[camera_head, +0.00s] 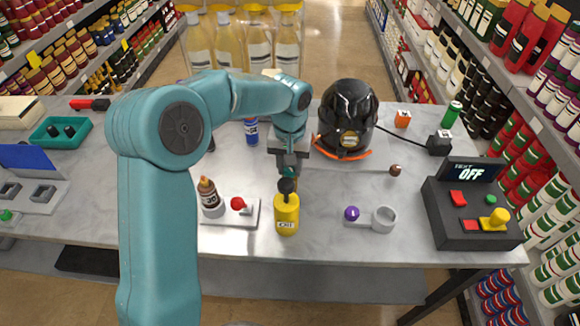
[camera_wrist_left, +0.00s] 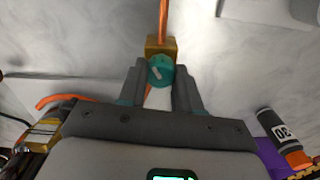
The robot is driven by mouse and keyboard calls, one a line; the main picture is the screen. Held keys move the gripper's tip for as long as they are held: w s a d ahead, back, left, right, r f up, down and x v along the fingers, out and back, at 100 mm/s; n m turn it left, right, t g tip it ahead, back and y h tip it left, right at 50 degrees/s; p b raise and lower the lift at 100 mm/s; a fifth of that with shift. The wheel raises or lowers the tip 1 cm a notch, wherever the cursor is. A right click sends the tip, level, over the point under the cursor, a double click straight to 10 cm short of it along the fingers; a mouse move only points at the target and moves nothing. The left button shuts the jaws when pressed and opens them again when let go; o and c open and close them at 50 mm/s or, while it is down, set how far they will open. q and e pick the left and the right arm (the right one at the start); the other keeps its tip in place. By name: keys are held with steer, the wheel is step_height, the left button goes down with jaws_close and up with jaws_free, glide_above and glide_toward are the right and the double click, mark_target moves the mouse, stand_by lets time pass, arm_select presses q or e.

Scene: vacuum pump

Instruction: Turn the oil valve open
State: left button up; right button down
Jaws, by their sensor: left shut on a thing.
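My left gripper (camera_head: 289,165) comes down on the table just behind a yellow oil bottle (camera_head: 286,213) with a dark cap. In the left wrist view my left gripper (camera_wrist_left: 161,85) has its fingers on either side of the round teal valve knob (camera_wrist_left: 160,70), shut on it. The knob has a pale mark and sits on a brass block (camera_wrist_left: 154,46), with an orange hose (camera_wrist_left: 163,18) running away from the block. In the head view the valve is mostly hidden by the gripper and the bottle. My right gripper is not in view.
A black pump (camera_head: 347,112) stands right of the gripper. A brown bottle (camera_head: 208,193) and a small plate with a red knob (camera_head: 239,203) are to the left. A holder with a grey ring (camera_head: 384,217) and a control box (camera_head: 470,225) reading OFF are to the right.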

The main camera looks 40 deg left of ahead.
arm_select(q)
steer(key=n+b, duration=0.1)
steer(key=n, duration=0.5)
steer(key=shift+a+r+b, duration=0.1)
steer(key=shift+b, duration=0.2)
steer(key=n+b, duration=0.1)
steer(key=n, duration=0.4)
steer(key=shift+r, duration=0.1)
steer(key=shift+n, duration=0.4)
steer(key=o, duration=1)
steer(key=shift+o, duration=0.2)
step_height(320, 180, up, 16)
steer(key=p, duration=0.2)
steer(key=shift+r, duration=0.15)
steer(key=shift+s, duration=0.1)
